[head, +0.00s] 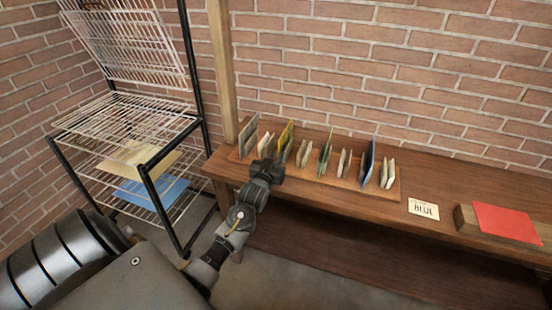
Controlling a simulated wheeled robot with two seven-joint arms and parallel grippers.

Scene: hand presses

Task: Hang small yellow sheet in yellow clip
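A small yellow sheet (287,134) stands on edge in a wooden slotted holder (318,180) on the bench. My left gripper (268,163) is at the holder's front left, right in front of the yellow sheet's lower part and the grey sheets beside it. Its fingertips are dark and small, so I cannot tell whether they are open or touching a sheet. I see no yellow clip in this view. My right gripper is not in view.
A green sheet (325,152), a blue sheet (368,160) and several grey or beige ones share the holder. A wire rack (125,122) stands left, holding yellowish and blue sheets.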

